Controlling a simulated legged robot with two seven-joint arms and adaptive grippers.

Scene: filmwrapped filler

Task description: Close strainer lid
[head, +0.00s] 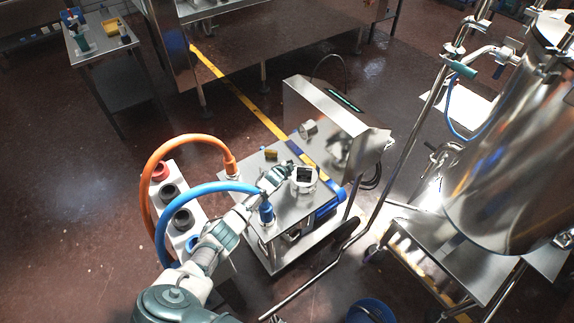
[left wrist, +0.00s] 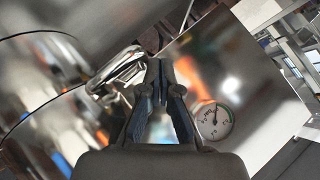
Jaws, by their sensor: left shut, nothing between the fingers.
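My left gripper (head: 287,167) reaches over the small steel cart from the lower left. It is shut and empty, with its fingertips together in the left wrist view (left wrist: 160,68). Right beside it on the cart is a pale round fitting with a dark square top (head: 304,176), which may be the strainer; I cannot tell its lid or the lid's angle. In the left wrist view a shiny, curved metal piece (left wrist: 119,70) shows just left of the fingertips; whether they touch is unclear. My right gripper is not in view.
The cart top (head: 262,170) carries an orange hose (head: 172,140) and a blue hose (head: 205,188). Behind stands a steel control box (head: 335,120). A round gauge (left wrist: 215,121) is right of the fingers. A large steel tank (head: 515,165) stands at right.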

